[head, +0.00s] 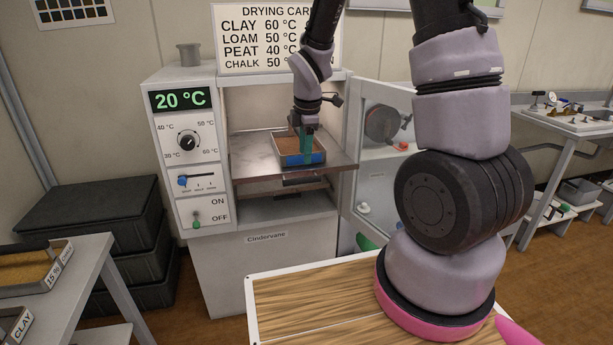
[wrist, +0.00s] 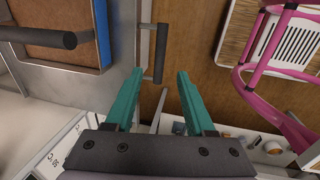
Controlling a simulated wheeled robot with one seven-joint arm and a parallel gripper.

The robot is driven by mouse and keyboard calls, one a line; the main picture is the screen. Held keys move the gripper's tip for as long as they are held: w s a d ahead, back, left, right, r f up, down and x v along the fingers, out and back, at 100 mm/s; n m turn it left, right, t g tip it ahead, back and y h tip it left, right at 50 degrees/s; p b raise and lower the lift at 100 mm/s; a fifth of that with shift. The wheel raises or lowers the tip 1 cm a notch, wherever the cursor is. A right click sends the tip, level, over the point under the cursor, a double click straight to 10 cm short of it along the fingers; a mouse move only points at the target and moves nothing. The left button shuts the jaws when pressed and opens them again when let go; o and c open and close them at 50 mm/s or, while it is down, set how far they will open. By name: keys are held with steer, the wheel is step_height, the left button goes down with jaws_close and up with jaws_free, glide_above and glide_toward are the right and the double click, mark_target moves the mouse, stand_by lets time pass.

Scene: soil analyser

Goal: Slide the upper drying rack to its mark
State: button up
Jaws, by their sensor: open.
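The upper drying rack (head: 345,163) is a grey metal shelf that sticks out of the open oven. A tray with a blue front (head: 305,160) and brown soil lies on it; the tray also shows in the wrist view (wrist: 104,40). A dark bar handle (wrist: 161,55) stands off the rack's edge (wrist: 125,60). My gripper (head: 306,150) is at the rack's front, in front of the tray in the head view. In the wrist view my gripper's teal fingers (wrist: 160,75) are open and empty, with the handle's near end between their tips. I cannot make out the mark.
The oven (head: 265,237) shows 20 °C, and its door (head: 385,150) stands open to the right of the rack. A wooden-topped surface (head: 320,300) lies in front. A table with trays (head: 75,270) is at left, beside dark stacked crates (head: 90,215).

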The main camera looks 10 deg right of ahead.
mark_target(304, 179)
steer(key=f, duration=0.3)
steer(key=w+f, duration=0.1)
steer(key=f, duration=0.5)
steer(key=shift+w, duration=0.4)
jaws_close()
stand_by(0.8)
